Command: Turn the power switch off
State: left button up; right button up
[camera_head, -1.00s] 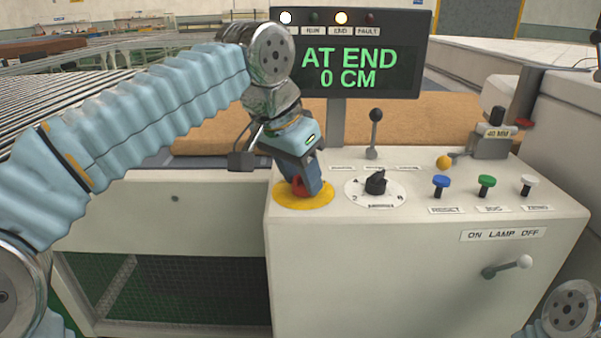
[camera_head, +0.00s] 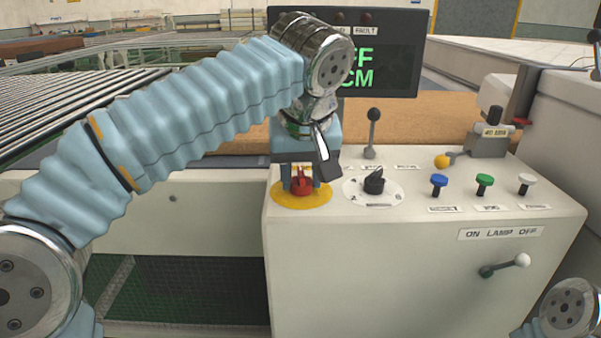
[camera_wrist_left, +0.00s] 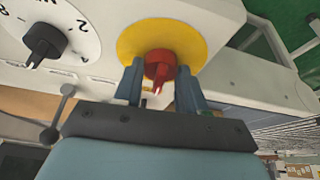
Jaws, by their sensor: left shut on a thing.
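The red power switch knob (camera_head: 301,184) sits on a round yellow plate (camera_head: 318,198) at the left of the white control console. In the wrist view the red knob (camera_wrist_left: 159,66) stands between my two blue fingers, in front of the yellow plate (camera_wrist_left: 190,38). My left gripper (camera_head: 303,179) points down and is shut on the knob, one finger on each side. The display (camera_head: 372,75) is partly covered by my left arm; green letters ending in "F" and "CM" show. My right gripper is out of view.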

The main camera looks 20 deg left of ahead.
pick_arm(q)
jog(key=n, duration=0.2)
jog(key=n+y, duration=0.1)
jog(key=n, duration=0.1)
jog(key=shift+d+g+y, duration=0.15)
jog(key=shift+g+y, duration=0.15)
jog(key=shift+g, duration=0.1)
jog(key=shift+w+n+g+y, duration=0.15)
jog(key=shift+n+g, duration=0.15)
jog(key=shift+n, duration=0.6)
jog(key=shift+n+g+y, duration=0.15)
jog(key=shift+n+g, duration=0.15)
jog(key=shift+n, duration=0.6)
jog(key=o, duration=1)
